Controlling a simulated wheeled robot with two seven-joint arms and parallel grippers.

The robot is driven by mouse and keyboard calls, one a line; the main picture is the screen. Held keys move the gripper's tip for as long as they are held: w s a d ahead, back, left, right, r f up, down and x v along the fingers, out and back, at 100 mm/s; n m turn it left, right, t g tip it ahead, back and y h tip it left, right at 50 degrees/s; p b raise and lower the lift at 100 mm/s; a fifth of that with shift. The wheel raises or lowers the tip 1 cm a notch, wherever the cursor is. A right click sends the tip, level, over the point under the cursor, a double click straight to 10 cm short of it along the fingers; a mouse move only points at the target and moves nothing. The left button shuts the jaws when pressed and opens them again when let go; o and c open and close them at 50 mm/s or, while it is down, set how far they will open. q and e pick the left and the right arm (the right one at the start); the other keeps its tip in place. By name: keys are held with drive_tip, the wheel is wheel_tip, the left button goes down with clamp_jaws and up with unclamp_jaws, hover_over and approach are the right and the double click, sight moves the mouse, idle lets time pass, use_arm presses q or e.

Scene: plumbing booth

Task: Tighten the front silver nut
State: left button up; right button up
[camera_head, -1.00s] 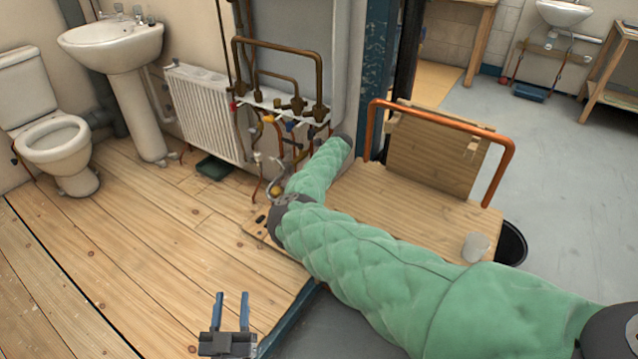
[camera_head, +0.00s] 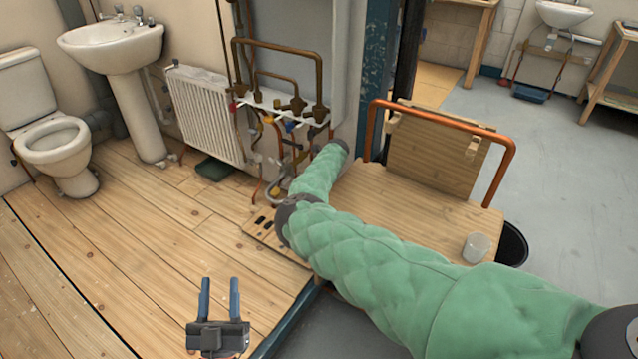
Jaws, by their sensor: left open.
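The silver nut is too small to pick out among the crowded pipes and valves (camera_head: 290,130) under the wall unit. My right arm, in a green quilted sleeve, comes in from the right. It bends in front of the pipework, and its dark wrist end is beside the lower pipes. The right gripper itself does not show, so its contact with any nut is hidden. My left gripper (camera_head: 219,298) is at the bottom of the view, over the wooden floor. Its two blue fingers are apart and empty, well away from the pipes.
A wooden workbench (camera_head: 395,205) carries an orange pipe frame (camera_head: 440,117) and a clear cup (camera_head: 476,247). A white radiator (camera_head: 205,115) stands left of the pipes. A sink (camera_head: 112,45) and toilet (camera_head: 55,140) are farther left. The wooden floor (camera_head: 130,240) is mostly clear.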

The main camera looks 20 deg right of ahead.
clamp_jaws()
use_arm(q)
wheel_tip(320, 180, down, 18)
drive_tip(key=d+g+y+p, duration=0.1)
drive_tip(key=g, duration=0.5)
drive_tip(key=shift+w+r+p, duration=0.2)
drive_tip(key=shift+r+p, duration=0.05)
drive_tip(key=shift+p, duration=0.05)
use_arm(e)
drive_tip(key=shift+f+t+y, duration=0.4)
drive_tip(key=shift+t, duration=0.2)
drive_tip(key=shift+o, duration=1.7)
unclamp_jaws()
use_arm(q)
drive_tip(key=shift+r, duration=0.1)
